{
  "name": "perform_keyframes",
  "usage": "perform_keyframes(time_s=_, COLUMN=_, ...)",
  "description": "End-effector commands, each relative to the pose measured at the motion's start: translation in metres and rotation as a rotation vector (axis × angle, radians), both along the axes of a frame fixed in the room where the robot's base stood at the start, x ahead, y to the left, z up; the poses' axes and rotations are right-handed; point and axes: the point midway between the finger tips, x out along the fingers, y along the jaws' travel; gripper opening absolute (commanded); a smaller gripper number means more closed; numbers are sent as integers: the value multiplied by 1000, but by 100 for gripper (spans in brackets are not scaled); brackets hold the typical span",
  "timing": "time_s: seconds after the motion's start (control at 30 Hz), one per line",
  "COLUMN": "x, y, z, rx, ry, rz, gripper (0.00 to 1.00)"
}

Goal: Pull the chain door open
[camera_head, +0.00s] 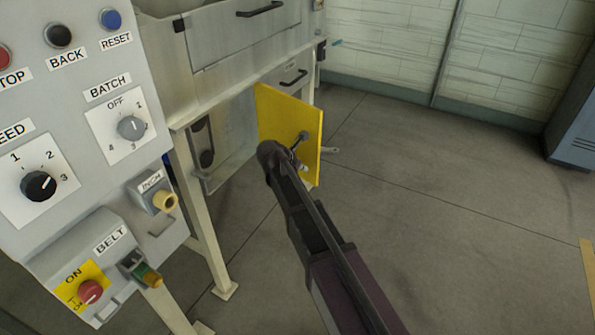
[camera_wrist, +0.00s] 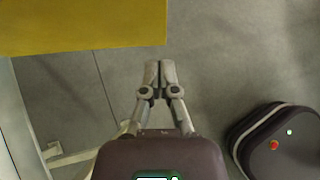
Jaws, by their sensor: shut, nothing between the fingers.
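The yellow chain door (camera_head: 280,118) stands swung out from the side of the machine, with an opening showing beside it. A dark handle (camera_head: 300,139) is on its face, close to the end of my arm. In the wrist view, part of the yellow door (camera_wrist: 80,25) fills the upper left. My gripper (camera_wrist: 160,66) is shut and empty. Its fingertips lie just below the door's lower right corner in that view, with floor behind them. In the head view my arm hides part of the door's lower edge, and the fingers are hard to make out.
A control panel (camera_head: 95,95) with knobs and buttons stands close at the left. The machine's pale legs (camera_head: 208,235) reach the floor. A blue-grey cabinet (camera_head: 577,120) stands at the far right. The grey floor (camera_head: 440,210) right of the door is clear.

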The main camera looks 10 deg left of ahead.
Motion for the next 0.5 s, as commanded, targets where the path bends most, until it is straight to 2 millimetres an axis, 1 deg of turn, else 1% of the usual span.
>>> perform_keyframes(time_s=0.03, x=7, y=-4, z=-2, rx=1, ry=0, rz=-2, gripper=0)
perform_keyframes(time_s=0.1, x=14, y=-9, z=-1, rx=1, ry=0, rz=-2, gripper=0)
perform_keyframes(time_s=0.2, x=23, y=-16, z=0, rx=0, ry=0, rz=-1, gripper=0)
perform_keyframes(time_s=0.33, x=30, y=-21, z=0, rx=0, ry=0, rz=0, gripper=0)
perform_keyframes(time_s=0.5, x=33, y=-23, z=0, rx=1, ry=0, rz=1, gripper=0)
